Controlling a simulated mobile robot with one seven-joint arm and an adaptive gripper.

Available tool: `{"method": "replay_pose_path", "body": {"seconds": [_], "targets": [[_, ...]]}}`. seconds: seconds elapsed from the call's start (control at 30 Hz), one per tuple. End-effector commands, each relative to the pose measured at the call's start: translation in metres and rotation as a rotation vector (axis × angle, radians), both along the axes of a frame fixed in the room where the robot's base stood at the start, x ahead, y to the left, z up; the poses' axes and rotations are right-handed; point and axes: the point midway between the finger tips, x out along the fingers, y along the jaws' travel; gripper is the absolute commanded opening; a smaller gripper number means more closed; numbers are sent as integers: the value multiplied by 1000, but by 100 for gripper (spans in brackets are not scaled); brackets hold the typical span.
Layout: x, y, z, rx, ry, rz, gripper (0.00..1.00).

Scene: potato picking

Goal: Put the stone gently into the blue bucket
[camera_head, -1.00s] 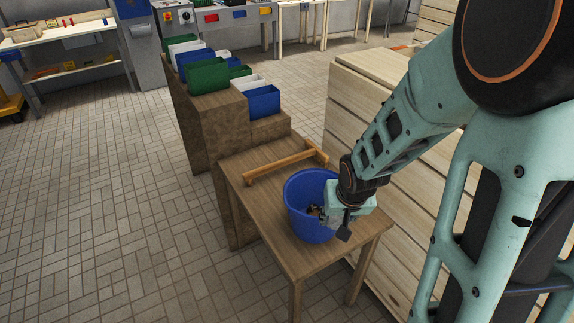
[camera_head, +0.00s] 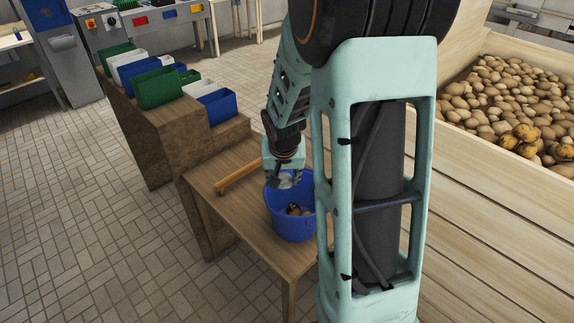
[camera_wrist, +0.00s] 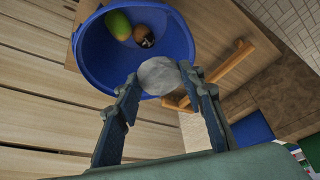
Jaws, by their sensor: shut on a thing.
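My gripper (camera_wrist: 158,92) is shut on a grey, roundish stone (camera_wrist: 158,75), held between its two fingertips in the wrist view. The blue bucket (camera_wrist: 95,62) lies beyond the stone in that view; the stone overlaps its near rim and part of its inside. In the head view, my gripper (camera_head: 285,180) is above the back-left part of the bucket (camera_head: 290,228), and the stone is hard to make out there. In the bucket lie a green-yellow item (camera_wrist: 118,26) and a brown one with dark marks (camera_wrist: 144,36). My arm hides the bucket's right side in the head view.
The bucket stands on a wooden table (camera_head: 246,222). A wooden bar (camera_head: 237,176) lies beside the bucket. Green, white and blue bins (camera_head: 217,106) stand on a stepped brown stand behind. A large wooden crate of potatoes (camera_head: 480,215) is at the right. Tiled floor is open at left.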

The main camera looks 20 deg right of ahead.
Motion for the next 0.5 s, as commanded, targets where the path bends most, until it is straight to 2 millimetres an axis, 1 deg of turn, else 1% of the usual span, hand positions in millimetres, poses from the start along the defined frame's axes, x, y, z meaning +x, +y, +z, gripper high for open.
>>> {"method": "replay_pose_path", "body": {"seconds": [0.03, 0.1, 0.17, 0.37, 0.5], "targets": [[3, -12, 7, -1, -2, -38, 10], [5, -24, 9, -3, -2, -76, 10], [6, -29, 9, -4, 0, -92, 10], [6, -31, -5, -5, 0, -98, 10], [6, -30, -21, -4, -1, -98, 10]]}}
